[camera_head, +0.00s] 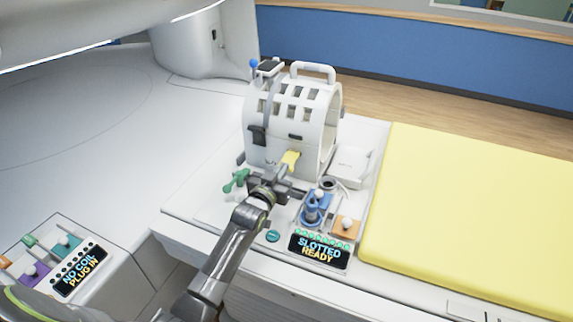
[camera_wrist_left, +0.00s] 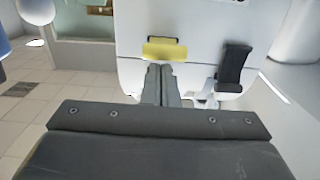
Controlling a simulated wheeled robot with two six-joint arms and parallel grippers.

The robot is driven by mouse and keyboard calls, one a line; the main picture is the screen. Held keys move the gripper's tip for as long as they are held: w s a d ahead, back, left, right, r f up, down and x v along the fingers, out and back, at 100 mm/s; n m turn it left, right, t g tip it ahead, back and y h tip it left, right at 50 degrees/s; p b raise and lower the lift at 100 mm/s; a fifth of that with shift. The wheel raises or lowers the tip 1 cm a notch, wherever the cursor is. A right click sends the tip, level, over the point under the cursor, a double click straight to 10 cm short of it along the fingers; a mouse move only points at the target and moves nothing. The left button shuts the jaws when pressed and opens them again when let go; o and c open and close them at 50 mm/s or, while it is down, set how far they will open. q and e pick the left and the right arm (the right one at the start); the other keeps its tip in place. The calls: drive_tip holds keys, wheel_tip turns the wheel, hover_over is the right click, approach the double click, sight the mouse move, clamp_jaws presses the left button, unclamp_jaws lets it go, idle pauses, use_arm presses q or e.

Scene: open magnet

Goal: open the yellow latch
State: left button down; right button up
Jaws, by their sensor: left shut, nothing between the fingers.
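The yellow latch (camera_head: 291,157) is a small flat tab low on the front of the white head coil (camera_head: 303,150). It also shows in the left wrist view as a yellow bar (camera_wrist_left: 165,50), with a thin dark edge above it. My left gripper (camera_head: 271,167) is in front of the coil, just left of the latch in the head view. Its fingers (camera_wrist_left: 157,70) are shut together and empty, with the tips just below the latch in the wrist view. I cannot tell whether they touch it. My right gripper is not in view.
A green lever (camera_head: 236,180) stands left of my gripper. A blue connector (camera_head: 317,205), an orange socket (camera_head: 346,227) and a "SLOTTED READY" display (camera_head: 319,251) are at the right. A yellow mattress (camera_head: 470,220) lies beyond them. A black clasp (camera_wrist_left: 234,65) is on the coil.

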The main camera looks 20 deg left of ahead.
use_arm(q)
drive_tip(key=f, duration=0.1)
drive_tip(key=f+b, duration=0.1)
drive_tip(key=shift+a+f, duration=0.2)
drive_tip(key=shift+f, duration=0.2)
drive_tip(key=shift+f, duration=0.1)
idle(0.5)
